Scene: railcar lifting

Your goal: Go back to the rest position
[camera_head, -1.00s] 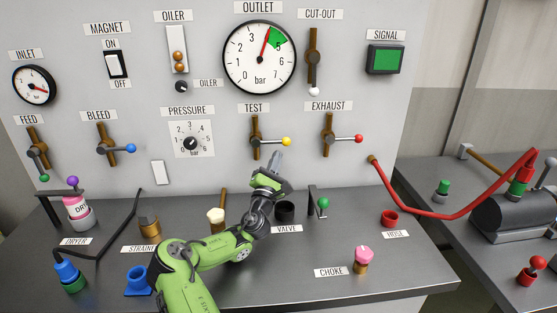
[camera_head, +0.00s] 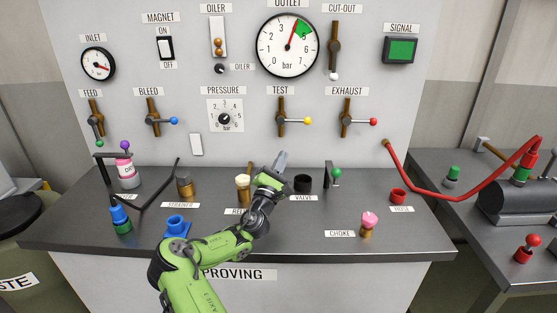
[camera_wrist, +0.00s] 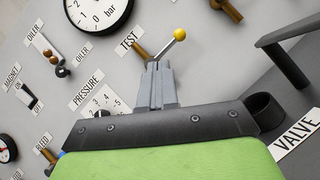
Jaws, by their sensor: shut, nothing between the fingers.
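My gripper (camera_head: 281,160) is at the end of my green arm, raised over the bench near the panel, left of the black valve cup (camera_head: 303,183). In the wrist view its fingers (camera_wrist: 157,85) are together with nothing between them. The test lever (camera_head: 295,121) with its yellow knob is on the panel above my gripper. In the wrist view the yellow knob (camera_wrist: 180,34) shows just past the fingertips; I cannot tell the exact gap. My forearm hides part of the bench and some labels.
On the bench (camera_head: 75,238) stand a blue cup (camera_head: 177,226), a pink-topped choke piece (camera_head: 368,223), a red hose cup (camera_head: 398,196) and a green-knobbed bracket (camera_head: 335,174). A red hose (camera_head: 440,183) spans to the right bench. A waste bin (camera_head: 25,240) stands at left.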

